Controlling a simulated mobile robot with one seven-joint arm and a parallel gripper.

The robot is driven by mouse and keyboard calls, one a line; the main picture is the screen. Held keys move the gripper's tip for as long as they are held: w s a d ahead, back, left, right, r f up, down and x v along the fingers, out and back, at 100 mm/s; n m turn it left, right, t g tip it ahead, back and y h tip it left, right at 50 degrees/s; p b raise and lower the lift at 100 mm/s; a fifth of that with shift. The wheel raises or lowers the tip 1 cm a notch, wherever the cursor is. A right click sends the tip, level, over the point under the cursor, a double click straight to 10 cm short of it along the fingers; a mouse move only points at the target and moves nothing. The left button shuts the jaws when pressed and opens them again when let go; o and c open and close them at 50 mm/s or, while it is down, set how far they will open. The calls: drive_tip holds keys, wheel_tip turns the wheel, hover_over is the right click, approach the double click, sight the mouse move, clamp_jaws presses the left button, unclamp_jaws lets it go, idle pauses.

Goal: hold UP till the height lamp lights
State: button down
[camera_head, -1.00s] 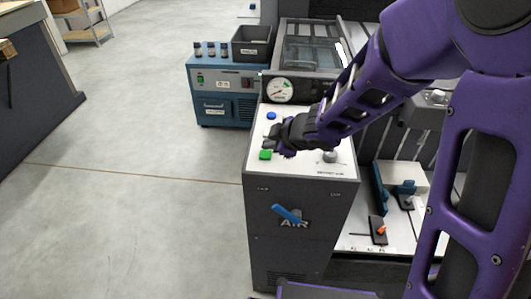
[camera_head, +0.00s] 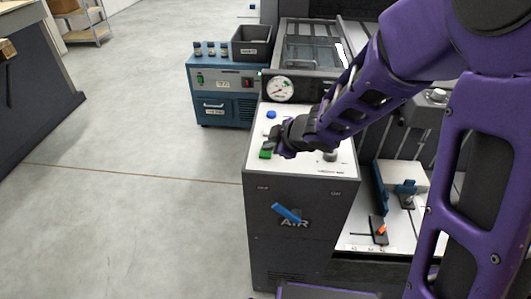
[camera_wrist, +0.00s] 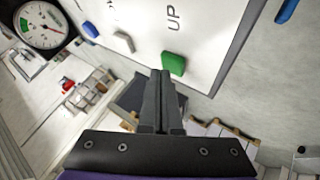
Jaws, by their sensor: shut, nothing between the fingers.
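The green button (camera_head: 265,154) sits on the white sloping top (camera_head: 312,162) of the dark AIR console. In the wrist view the green button (camera_wrist: 173,63) is beside the word UP. My gripper (camera_head: 268,147) is shut and empty, its fingertips right at the green button. In the wrist view the closed fingertips (camera_wrist: 162,76) overlap the button's lower left edge; I cannot tell whether they press it. I cannot make out a lit height lamp in either view.
A blue button (camera_head: 271,115) and a dial gauge (camera_head: 281,89) are farther back on the console. A blue lever (camera_head: 287,213) is on its front. A blue cabinet (camera_head: 222,91) stands behind left. A work table with fixtures (camera_head: 403,191) is right. Open floor lies left.

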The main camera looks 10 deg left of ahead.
sight(269, 154)
drive_tip(key=shift+f+b, duration=0.4)
drive_tip(key=shift+f, duration=0.1)
idle(1.9)
drive_tip(key=shift+r, duration=0.2)
idle(2.7)
drive_tip(key=shift+r+p, duration=0.7)
drive_tip(key=shift+p, duration=0.3)
wheel_tip(269, 154, up, 5)
drive_tip(key=p, duration=0.5)
drive_tip(key=shift+r, duration=0.1)
